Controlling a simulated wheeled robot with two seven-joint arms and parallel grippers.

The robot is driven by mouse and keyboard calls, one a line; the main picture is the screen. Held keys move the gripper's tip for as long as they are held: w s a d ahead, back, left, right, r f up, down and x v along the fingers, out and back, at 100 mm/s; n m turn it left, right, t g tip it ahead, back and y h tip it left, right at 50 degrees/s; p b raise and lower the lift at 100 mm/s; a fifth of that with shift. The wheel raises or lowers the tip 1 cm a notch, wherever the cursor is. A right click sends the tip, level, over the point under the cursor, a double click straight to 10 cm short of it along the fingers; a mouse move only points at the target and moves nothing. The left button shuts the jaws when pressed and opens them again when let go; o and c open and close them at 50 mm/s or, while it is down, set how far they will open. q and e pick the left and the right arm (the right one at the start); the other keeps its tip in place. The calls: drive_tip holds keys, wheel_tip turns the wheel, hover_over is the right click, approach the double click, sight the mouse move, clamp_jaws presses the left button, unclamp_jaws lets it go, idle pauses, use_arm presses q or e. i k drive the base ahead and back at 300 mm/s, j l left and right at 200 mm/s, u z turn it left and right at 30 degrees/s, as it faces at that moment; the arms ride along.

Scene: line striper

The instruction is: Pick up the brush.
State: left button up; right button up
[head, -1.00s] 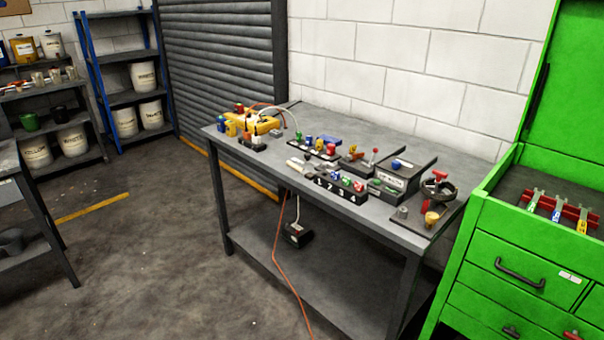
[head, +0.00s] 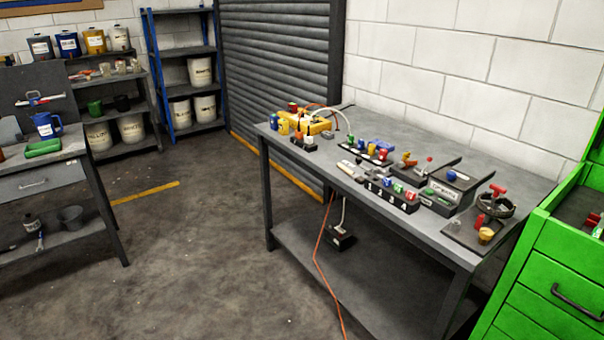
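I cannot clearly make out a brush in the head view. A thin, pale-tipped blue item (head: 40,241) on the lower shelf of the left bench may be one, but it is too small to tell. Small pale items (head: 346,165) at the front edge of the middle workbench (head: 420,235) are also unclear. Neither of my grippers shows in the head view.
The middle workbench holds a yellow device (head: 312,123) and a numbered block (head: 392,199). A grey bench (head: 40,187) with a blue jug (head: 46,125) stands left. A green cabinet (head: 540,300) stands right.

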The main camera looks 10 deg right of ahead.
sight(351, 173)
drive_tip(key=u, duration=2)
drive_tip(key=i+j+z, duration=0.1)
drive_tip(key=j, duration=0.3)
drive_tip(key=i+j, duration=0.1)
drive_tip(key=j, duration=0.3)
drive_tip(key=i+j+z, duration=0.6)
drive_tip(key=i, duration=0.35)
drive_tip(key=i+j+z, duration=0.1)
drive_tip(key=i+j, duration=0.15)
drive_tip(key=i, duration=0.15)
drive_tip(key=i+z, duration=0.35)
drive_tip(key=i, duration=0.35)
drive_tip(key=i+j+z, duration=0.3)
drive_tip(key=i, duration=0.35)
drive_tip(key=i+z, duration=0.3)
drive_tip(key=z, duration=0.2)
drive_tip(key=i+z, duration=0.35)
drive_tip(key=z, duration=0.15)
drive_tip(key=i+j+z, duration=0.15)
drive_tip(key=i+z, duration=0.15)
drive_tip(key=z, duration=0.2)
drive_tip(key=i+z, duration=0.15)
drive_tip(key=z, duration=0.25)
drive_tip(key=i+j+z, duration=0.15)
drive_tip(key=z, duration=0.25)
drive_tip(key=i+j+z, duration=0.1)
drive_tip(key=z, duration=0.25)
drive_tip(key=i+j+z, duration=0.1)
drive_tip(key=j+z, duration=0.3)
drive_tip(key=l, duration=0.1)
